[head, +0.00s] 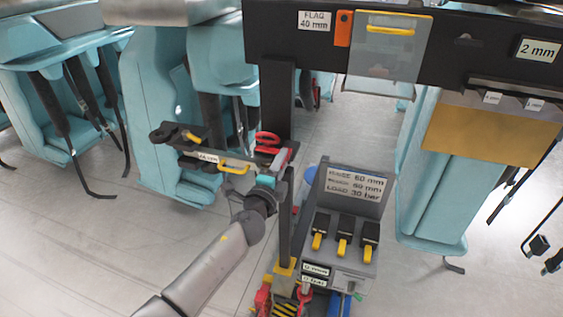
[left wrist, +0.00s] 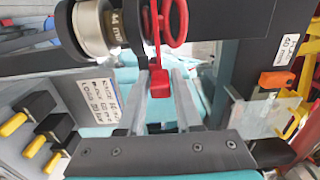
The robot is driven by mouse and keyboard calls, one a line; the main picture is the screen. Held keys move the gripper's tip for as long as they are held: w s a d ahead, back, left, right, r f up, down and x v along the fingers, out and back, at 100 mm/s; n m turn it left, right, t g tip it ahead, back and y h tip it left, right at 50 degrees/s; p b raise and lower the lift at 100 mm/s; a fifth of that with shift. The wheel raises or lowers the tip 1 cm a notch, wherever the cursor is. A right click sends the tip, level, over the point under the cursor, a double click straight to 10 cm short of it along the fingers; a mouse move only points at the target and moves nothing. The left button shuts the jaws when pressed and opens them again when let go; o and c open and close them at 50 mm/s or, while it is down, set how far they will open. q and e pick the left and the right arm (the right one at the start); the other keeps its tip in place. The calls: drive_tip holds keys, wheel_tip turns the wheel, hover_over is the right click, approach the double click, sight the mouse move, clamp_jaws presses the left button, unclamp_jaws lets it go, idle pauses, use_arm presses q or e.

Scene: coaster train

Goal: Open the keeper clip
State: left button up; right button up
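A red clip with a ring-shaped handle (left wrist: 172,22) hangs beside a metal roller marked 44 mm in the left wrist view; it looks like the keeper clip. Its lower end is a red block (left wrist: 159,84). My left gripper (left wrist: 160,98) is open, with one finger on each side of the red block and a small gap visible. In the head view my left gripper (head: 270,172) is just below the clip, its fingertips partly hidden. My right gripper is not in view.
The dark post (head: 277,100) stands close beside my left gripper. A control box (head: 345,215) with yellow-tipped black levers is at its right. A dark overhead beam (head: 450,45) carries an orange piece (head: 343,28) and a clear flap (head: 385,58). Open floor lies at the left.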

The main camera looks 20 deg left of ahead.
use_arm(q)
drive_tip(key=shift+r, duration=0.1)
clamp_jaws()
drive_tip(key=shift+r, duration=0.15)
idle(0.8)
